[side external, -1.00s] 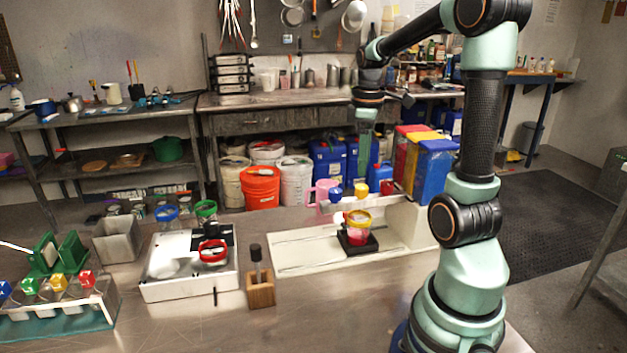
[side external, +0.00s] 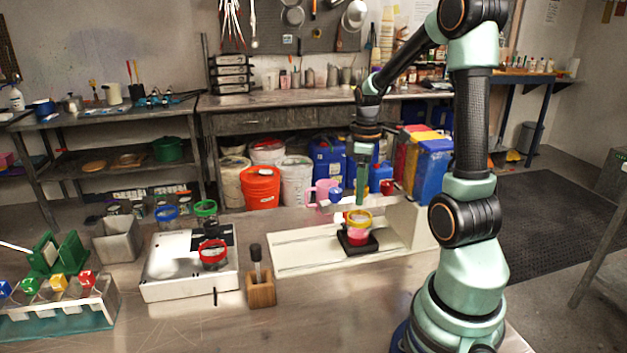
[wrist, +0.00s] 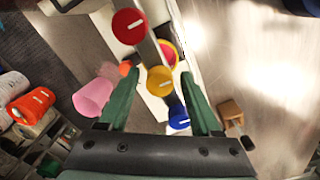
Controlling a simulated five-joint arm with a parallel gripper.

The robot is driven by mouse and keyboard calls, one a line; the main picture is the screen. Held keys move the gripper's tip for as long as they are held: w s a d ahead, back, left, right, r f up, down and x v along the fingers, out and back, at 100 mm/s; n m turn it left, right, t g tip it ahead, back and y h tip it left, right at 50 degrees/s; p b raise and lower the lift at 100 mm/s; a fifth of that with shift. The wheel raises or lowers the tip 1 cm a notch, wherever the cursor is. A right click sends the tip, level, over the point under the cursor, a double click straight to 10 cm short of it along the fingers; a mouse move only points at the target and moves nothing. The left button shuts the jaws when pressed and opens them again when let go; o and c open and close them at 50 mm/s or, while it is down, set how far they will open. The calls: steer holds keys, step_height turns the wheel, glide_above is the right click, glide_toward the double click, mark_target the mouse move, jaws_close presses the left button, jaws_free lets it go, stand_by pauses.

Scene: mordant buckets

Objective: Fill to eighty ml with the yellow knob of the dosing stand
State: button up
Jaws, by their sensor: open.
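The dosing stand (side external: 405,225) is white, with a bar of knobs above its base. The yellow knob (wrist: 160,81) shows in the wrist view between the red knob (wrist: 129,26) and the blue knob (wrist: 178,118). My gripper (wrist: 160,73) is open, with its two green fingers on either side of the yellow knob; I cannot tell whether they touch it. In the side view my gripper (side external: 361,197) points down at the bar and hides the yellow knob. A yellow-rimmed vessel (side external: 358,232) with pink-red contents stands on the black pad (side external: 357,246) below. Its fill level is unreadable.
A pink jug (side external: 322,192) stands behind the stand. The front of the table is mostly clear.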

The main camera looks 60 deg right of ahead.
steer(key=c, duration=0.9)
steer(key=n, duration=0.3)
steer(key=shift+n, duration=0.3)
jaws_close()
steer(key=shift+c, duration=0.5)
jaws_free()
steer(key=n, duration=0.6)
